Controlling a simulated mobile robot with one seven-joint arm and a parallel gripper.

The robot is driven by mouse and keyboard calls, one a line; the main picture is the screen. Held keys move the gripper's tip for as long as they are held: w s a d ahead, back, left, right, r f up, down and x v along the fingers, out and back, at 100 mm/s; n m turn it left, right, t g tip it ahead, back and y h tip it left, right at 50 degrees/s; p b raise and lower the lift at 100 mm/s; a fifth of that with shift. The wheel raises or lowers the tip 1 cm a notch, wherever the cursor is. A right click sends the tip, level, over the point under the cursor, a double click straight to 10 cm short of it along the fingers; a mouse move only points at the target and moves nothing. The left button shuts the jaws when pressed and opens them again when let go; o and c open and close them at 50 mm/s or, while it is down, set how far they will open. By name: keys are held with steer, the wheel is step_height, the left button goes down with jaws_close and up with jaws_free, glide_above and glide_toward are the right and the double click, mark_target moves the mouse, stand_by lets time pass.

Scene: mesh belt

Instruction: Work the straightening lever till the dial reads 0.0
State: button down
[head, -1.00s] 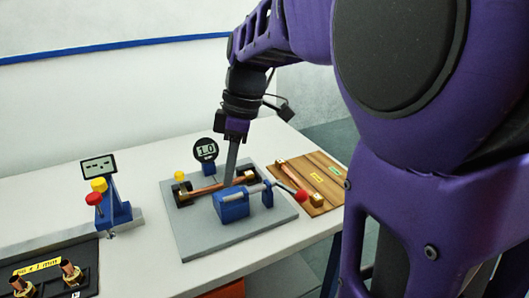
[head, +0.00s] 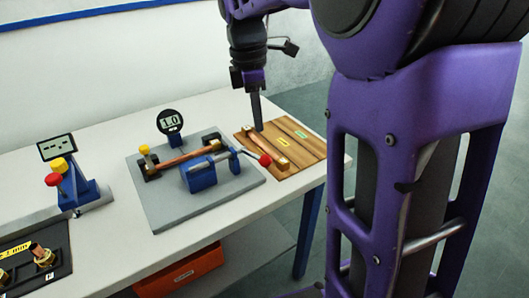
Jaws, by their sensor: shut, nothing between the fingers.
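The straightening fixture stands on a grey base plate (head: 205,218) in the middle of the table. A copper rod (head: 190,158) lies across its black end supports. The blue press block (head: 199,177) sits in front of the rod, and its lever ends in a red knob (head: 265,160) at the right. The round dial (head: 170,122) behind the rod reads 1.0. My gripper (head: 257,128) is shut and empty, pointing down above the wooden board, to the right of the fixture and apart from the lever.
A blue gauge stand (head: 75,185) with a dark display is at the left. A black tray (head: 35,275) with copper fittings lies front left. An orange bin (head: 180,272) is below the table.

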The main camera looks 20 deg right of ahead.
mark_target(263, 156)
steer(key=f+b, duration=0.7)
steer(key=shift+d, duration=0.4)
